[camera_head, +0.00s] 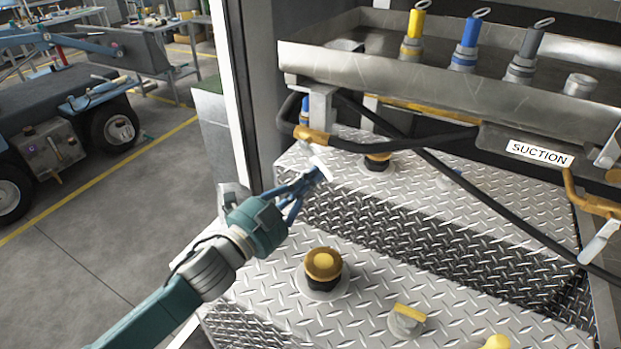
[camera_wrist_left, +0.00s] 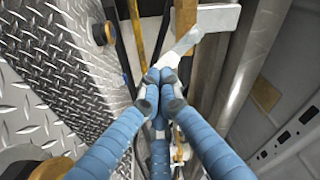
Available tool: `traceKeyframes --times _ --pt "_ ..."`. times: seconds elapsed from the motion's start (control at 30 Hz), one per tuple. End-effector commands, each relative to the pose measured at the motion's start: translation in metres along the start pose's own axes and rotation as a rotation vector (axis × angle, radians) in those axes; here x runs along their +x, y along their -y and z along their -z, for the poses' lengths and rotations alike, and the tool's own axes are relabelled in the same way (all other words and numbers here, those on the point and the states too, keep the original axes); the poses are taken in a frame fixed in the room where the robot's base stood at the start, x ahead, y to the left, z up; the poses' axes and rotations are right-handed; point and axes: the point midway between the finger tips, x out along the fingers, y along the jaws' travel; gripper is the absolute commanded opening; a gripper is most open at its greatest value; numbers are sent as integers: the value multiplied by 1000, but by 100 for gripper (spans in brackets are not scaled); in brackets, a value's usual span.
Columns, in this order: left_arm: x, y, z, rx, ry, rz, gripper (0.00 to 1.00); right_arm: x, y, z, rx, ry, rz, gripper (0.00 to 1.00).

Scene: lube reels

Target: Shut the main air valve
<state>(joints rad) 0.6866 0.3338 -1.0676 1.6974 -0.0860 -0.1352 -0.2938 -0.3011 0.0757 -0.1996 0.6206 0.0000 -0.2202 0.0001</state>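A pale metal valve lever (camera_wrist_left: 212,20) with a bend in it shows in the left wrist view, at the fingertips of my left gripper (camera_wrist_left: 160,84). The blue fingers have come together around the lever's near end. In the head view my left gripper (camera_head: 318,178) is over the diamond-plate steps, beneath the left end of the metal tray, with the lever's pale tip (camera_head: 319,164) at its fingers. The fingers hide where the lever's near end sits between them. My right gripper is in neither view. No label marks the main air valve.
A metal tray (camera_head: 450,88) with yellow, blue and grey nozzles is above right, with a SUCTION label (camera_head: 539,153) below it. Black hoses (camera_head: 440,143) cross near the gripper. Brown-capped fittings (camera_head: 323,264) stand on the steps. Open floor (camera_head: 100,225) lies left.

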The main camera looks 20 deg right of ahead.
Motion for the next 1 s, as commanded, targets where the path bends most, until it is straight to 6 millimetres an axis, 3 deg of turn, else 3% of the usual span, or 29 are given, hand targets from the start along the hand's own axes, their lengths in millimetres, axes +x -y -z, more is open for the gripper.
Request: traceKeyframes --times 0.73,0.87,1.0 --pt "-2 0 -1 -1 1 0 0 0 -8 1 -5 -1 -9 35" --pt "-15 0 -2 0 2 -1 0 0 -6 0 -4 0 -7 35" --pt "-43 -1 -2 -1 3 -2 0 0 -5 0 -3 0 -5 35"
